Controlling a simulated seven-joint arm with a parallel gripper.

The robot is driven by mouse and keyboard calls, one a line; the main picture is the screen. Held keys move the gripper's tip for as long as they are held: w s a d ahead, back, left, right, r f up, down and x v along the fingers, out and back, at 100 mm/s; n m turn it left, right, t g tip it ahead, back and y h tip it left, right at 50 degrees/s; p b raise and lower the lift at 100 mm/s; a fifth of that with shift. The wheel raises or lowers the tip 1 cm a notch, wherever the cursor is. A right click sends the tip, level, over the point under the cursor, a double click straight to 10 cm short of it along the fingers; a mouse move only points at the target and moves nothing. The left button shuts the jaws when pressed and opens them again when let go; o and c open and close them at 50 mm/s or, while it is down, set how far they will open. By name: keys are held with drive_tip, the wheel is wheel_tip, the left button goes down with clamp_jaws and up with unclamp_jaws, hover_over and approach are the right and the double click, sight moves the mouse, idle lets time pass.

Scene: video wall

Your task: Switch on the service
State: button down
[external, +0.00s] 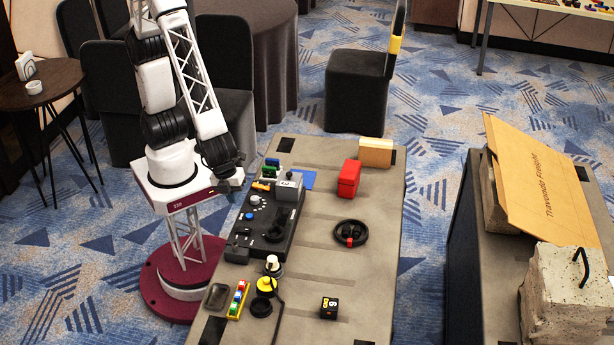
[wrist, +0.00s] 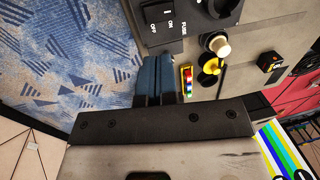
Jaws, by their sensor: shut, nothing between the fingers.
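A long black control panel (external: 268,222) lies on the grey table, with knobs and a blue button on top. In the wrist view, part of a black panel (wrist: 168,35) shows at the top, with OFF, ON and FUSE lettering. Its upper part is cut off by the frame edge, and I cannot tell the switch's position. My gripper (external: 231,181) is to the left of the panel's far end, above the table's left edge, apart from the panel. In the wrist view, the blue fingers of my gripper (wrist: 157,78) are together, with nothing held.
On the table are a red box (external: 349,179), a coiled black cable (external: 350,233), a white-topped knob (external: 273,264), a yellow round piece (external: 266,285), a coloured block strip (external: 238,299) and a black-yellow cube (external: 328,307). The right half of the table (external: 375,215) has free room.

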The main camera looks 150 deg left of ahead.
sight(247, 230)
drive_tip(key=shift+s+d+r, duration=0.15)
drive_tip(key=shift+r, duration=1.15)
drive_tip(key=shift+w+a, duration=0.45)
drive_tip(key=shift+w, duration=0.05)
drive_tip(key=shift+f, duration=0.15)
drive_tip(key=f, duration=0.4)
drive_tip(key=w+a+f, duration=0.1)
drive_tip(key=f, duration=0.8)
drive_tip(key=shift+w+a+f, duration=0.25)
drive_tip(key=shift+w, duration=0.05)
